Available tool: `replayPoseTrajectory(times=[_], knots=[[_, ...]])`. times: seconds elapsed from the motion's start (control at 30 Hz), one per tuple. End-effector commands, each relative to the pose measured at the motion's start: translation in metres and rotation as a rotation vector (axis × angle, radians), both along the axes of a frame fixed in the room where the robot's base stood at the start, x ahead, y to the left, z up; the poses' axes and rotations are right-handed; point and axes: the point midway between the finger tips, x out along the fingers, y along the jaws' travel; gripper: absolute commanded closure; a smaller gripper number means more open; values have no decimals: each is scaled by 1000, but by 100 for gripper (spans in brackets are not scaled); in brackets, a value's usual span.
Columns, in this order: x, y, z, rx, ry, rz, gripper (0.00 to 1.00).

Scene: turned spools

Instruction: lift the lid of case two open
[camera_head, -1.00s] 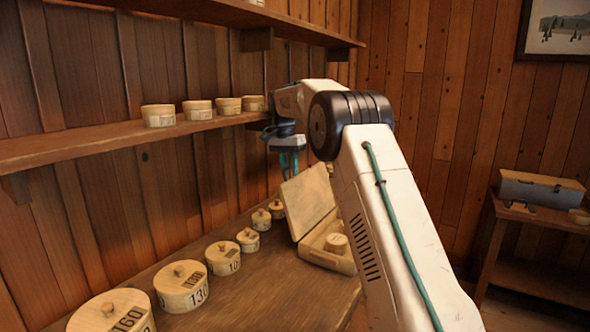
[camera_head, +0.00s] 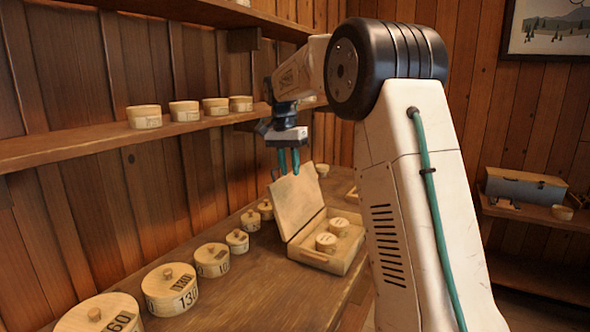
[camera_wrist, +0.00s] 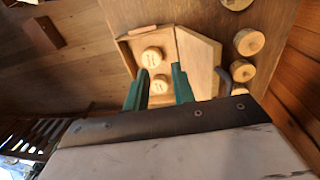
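A wooden case (camera_head: 335,255) stands on the bench with its lid (camera_head: 297,202) raised and leaning back to the left. Two round spools (camera_head: 326,242) sit inside it. The open case (camera_wrist: 124,50) and its lid (camera_wrist: 199,58) also show in the wrist view. I cannot read a number on the case. My gripper (camera_head: 289,172) hangs above the lid, pointing down, with its teal fingers slightly apart and nothing seen between them. In the wrist view the fingers (camera_wrist: 159,82) stand apart over the case and lid.
A row of lidded round boxes (camera_head: 170,289) runs along the bench left of the case. A wall shelf (camera_head: 80,144) with several small round boxes is behind. A grey box (camera_head: 525,187) stands on a side table at right.

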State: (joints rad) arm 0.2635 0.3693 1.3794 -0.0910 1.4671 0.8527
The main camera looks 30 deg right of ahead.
Motion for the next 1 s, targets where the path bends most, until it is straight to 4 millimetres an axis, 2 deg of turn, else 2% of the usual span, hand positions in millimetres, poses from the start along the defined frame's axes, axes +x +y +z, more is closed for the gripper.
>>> replayPoseTrajectory(times=[0.1, 0.3, 1.0], knots=[[-23, 6, 3, 0, 0, 0, 75], [-43, 11, 5, -1, 0, 0, 75], [-46, 12, 4, 2, 1, 20, 75]])
